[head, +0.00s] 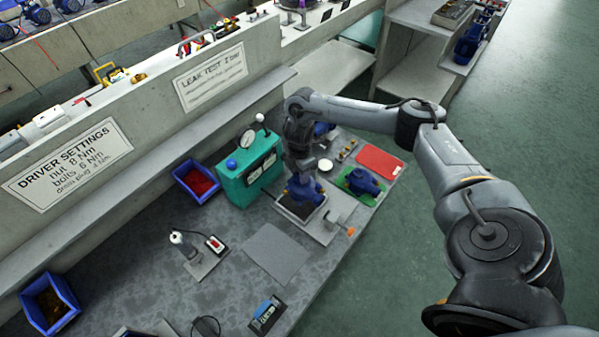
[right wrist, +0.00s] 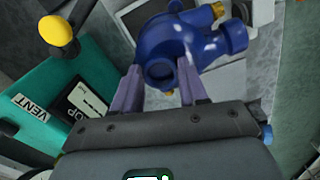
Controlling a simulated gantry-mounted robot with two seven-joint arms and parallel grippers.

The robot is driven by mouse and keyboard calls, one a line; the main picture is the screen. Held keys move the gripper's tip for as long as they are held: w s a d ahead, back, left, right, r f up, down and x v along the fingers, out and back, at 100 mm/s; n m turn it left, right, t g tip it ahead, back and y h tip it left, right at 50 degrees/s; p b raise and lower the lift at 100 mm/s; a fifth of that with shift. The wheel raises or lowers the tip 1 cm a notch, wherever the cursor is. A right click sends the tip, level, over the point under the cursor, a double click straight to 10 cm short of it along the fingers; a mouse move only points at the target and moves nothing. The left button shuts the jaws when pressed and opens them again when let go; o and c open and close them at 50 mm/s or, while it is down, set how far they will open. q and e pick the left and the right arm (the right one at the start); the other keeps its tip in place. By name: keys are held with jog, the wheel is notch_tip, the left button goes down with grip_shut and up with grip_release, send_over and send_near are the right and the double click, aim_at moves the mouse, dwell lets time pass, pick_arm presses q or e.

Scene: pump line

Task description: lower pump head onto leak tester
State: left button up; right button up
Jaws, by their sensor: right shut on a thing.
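My right gripper (head: 303,178) reaches down over the bench and is shut on a blue pump head (head: 307,192). In the right wrist view the pump head (right wrist: 182,50) sits between the two purple-grey fingers (right wrist: 162,88), with its round bore and side ports showing. The leak tester is a teal box (head: 249,172) with a gauge, and a dark pad on a pale plate (head: 313,226) stands right beside it. The pump head is over the pad; I cannot tell whether it touches. The teal box also shows in the right wrist view (right wrist: 75,85). My left gripper is out of view.
A second blue pump (head: 361,182) stands on a green mat, with a red mat (head: 380,162) behind it. A blue bin with red contents (head: 196,183) is left of the tester. A grey mat (head: 271,254) lies bare.

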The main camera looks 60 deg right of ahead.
jog(key=shift+r+p, duration=0.1)
jog(key=shift+p, duration=0.3)
dwell(0.6)
jog(key=shift+f, duration=0.5)
dwell(0.4)
jog(key=shift+f, duration=0.15)
dwell(0.4)
jog(key=shift+f+b, duration=0.35)
jog(key=shift+f, duration=0.15)
jog(key=shift+f+b, duration=0.3)
jog(key=shift+f, duration=0.4)
jog(key=shift+f+b, duration=0.55)
jog(key=shift+f, duration=0.55)
jog(key=o, duration=1.3)
